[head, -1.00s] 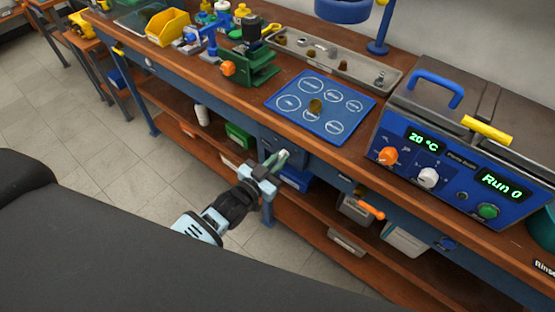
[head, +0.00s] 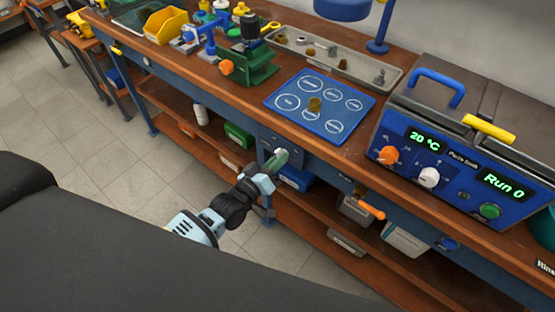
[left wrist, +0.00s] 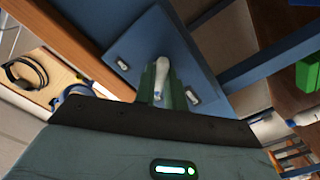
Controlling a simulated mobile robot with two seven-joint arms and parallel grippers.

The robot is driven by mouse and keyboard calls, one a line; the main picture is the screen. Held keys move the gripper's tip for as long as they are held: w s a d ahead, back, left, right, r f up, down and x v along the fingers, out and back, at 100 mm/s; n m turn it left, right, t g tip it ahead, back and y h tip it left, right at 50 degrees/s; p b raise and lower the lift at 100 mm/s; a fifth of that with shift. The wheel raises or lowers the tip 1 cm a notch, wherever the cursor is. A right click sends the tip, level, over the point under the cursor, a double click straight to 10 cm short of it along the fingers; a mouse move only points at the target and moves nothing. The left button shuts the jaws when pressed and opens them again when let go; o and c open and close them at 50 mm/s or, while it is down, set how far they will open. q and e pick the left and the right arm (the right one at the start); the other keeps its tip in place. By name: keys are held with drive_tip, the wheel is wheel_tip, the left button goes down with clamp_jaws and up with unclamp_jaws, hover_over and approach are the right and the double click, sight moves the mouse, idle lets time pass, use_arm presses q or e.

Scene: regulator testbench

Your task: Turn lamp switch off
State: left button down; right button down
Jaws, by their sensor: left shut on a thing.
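The lamp switch has a white lever (left wrist: 163,70) that stands out from a blue plate (left wrist: 190,52) in the left wrist view. In the head view this plate is on the bench's front apron, below the blue mat. My left gripper (head: 276,162) has its green fingers at the switch, one on each side of the lever, and is shut on it. The fingers also show in the left wrist view (left wrist: 162,86). They hide part of the lever. The blue lamp (head: 342,8) stands at the back of the bench, cut by the top edge. My right gripper is not in view.
The wooden bench top holds a blue mat (head: 285,103), a green vise (head: 257,72), a yellow bin (head: 165,26) and a blue heater unit (head: 448,165). Shelves with boxes (head: 240,133) lie below the apron. The tiled floor (head: 100,150) at left is clear.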

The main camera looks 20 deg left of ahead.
use_arm(q)
drive_tip(key=shift+n, duration=0.3)
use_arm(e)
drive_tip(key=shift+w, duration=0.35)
use_arm(q)
drive_tip(key=c, duration=1.5)
unclamp_jaws()
drive_tip(key=shift+o, duration=0.2)
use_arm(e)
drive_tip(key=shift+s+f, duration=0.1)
use_arm(q)
drive_tip(key=shift+s, duration=0.1)
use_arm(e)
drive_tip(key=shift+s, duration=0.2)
use_arm(q)
drive_tip(key=v, duration=0.7)
drive_tip(key=shift+s+a, duration=0.15)
drive_tip(key=shift+s, duration=0.15)
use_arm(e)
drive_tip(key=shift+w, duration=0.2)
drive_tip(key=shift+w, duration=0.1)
